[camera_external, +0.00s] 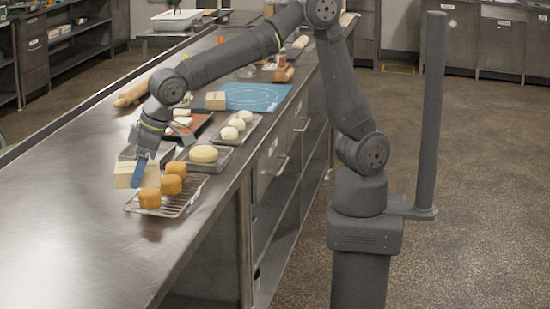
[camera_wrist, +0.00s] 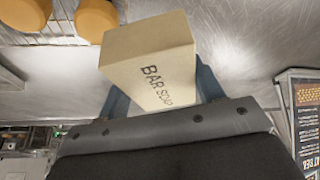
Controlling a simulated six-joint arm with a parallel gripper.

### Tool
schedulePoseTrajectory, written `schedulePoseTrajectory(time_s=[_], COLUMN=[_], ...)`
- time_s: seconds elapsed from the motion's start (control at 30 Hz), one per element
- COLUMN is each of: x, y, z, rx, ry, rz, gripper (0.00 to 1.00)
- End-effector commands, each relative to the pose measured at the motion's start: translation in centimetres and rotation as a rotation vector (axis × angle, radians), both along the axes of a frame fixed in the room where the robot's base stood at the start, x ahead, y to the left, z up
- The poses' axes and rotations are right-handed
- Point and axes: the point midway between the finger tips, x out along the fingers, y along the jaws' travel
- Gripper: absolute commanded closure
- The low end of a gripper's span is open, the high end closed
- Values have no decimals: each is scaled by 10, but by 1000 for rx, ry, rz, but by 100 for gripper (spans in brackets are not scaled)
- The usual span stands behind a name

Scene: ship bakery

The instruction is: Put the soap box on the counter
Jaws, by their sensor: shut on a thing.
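The soap box is a cream box lettered "BAR SOAP" (camera_wrist: 150,60); it also shows in the external view (camera_external: 124,175). My gripper (camera_external: 138,178) is shut on it, with one blue finger on each side in the wrist view (camera_wrist: 160,97). The box is at the left of a wire rack, over or on the steel counter (camera_external: 70,230). I cannot tell whether its underside touches the counter. The gripper fingers hide part of the box.
The wire rack (camera_external: 186,207) with orange cakes (camera_external: 150,198) is close to the right of the box. Trays with a pale round (camera_external: 204,154) and dough balls (camera_external: 229,133) lie beyond, near a blue mat (camera_external: 270,98). The counter at the front left is bare.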

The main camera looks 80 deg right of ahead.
Motion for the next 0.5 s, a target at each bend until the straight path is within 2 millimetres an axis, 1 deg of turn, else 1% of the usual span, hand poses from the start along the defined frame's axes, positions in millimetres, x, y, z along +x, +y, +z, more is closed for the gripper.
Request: schedulePoseTrajectory(time_s=[0.17,0.3,0.4,0.5], x=[-10,-19,-24,-28], y=[32,63,84,98], z=[-21,-40,-53,-62], rx=[-2,-2,-2,-1], ry=[2,2,1,1], rz=[6,5,4,2], gripper=[64,64,64,64])
